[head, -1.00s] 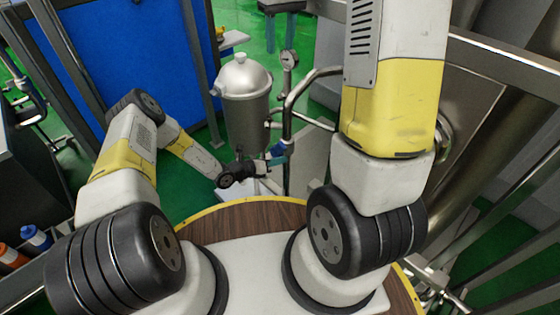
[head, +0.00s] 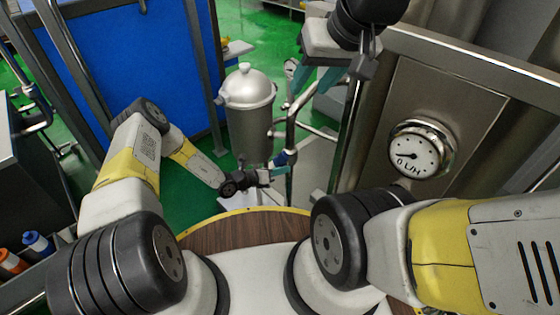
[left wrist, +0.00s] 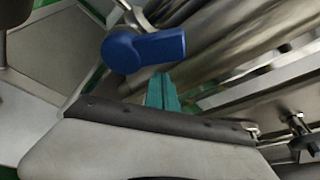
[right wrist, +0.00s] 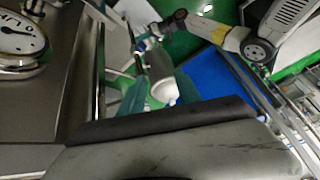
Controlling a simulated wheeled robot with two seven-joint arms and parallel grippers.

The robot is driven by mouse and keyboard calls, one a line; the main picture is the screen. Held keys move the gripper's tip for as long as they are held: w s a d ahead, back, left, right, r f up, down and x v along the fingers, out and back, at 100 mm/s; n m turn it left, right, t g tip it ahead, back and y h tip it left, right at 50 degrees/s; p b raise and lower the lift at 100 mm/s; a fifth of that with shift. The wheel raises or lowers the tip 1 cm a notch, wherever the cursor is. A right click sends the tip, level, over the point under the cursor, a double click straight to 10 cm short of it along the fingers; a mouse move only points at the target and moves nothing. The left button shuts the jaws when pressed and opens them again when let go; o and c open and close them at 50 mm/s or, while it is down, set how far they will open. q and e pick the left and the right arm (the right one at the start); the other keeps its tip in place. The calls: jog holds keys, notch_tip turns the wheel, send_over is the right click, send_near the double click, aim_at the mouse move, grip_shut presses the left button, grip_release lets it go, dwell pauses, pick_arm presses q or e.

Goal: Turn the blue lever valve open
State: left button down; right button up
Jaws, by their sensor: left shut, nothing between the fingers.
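The blue lever (head: 282,158) sits on a steel pipe beside the metal tank, in the middle of the head view. In the left wrist view the blue lever (left wrist: 146,48) has its rounded end at left and its handle reaching right. My left gripper (head: 284,170) is shut and empty, its teal tips just below the lever. In the left wrist view the tips (left wrist: 162,92) end just under the handle; I cannot tell whether they touch it. My right gripper (head: 316,76) is open and empty, high above the pipes; its spread teal fingers (right wrist: 152,96) show in the right wrist view.
A steel tank (head: 249,110) stands left of the pipe (head: 289,135). A round gauge (head: 419,150) reading near 0 L/H is on a steel panel at right. A blue panel (head: 130,70) stands at left. A wooden round top (head: 235,232) is in front.

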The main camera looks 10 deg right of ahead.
pick_arm(q)
jog(key=shift+r, duration=0.1)
pick_arm(e)
jog(key=shift+s+f, duration=0.25)
jog(key=shift+s, duration=0.2)
pick_arm(q)
jog(key=shift+w+a+r+n+g+h, duration=0.15)
jog(key=shift+w+r+n+g+h, duration=0.15)
jog(key=shift+n, duration=0.3)
jog(key=shift+w+a+r+n+g+h, duration=0.1)
jog(key=shift+r+n+h, duration=0.1)
jog(key=shift+r+n, duration=0.3)
pick_arm(e)
jog(key=shift+w+a, duration=0.1)
dwell(0.4)
pick_arm(q)
jog(key=shift+f, duration=0.15)
dwell(0.6)
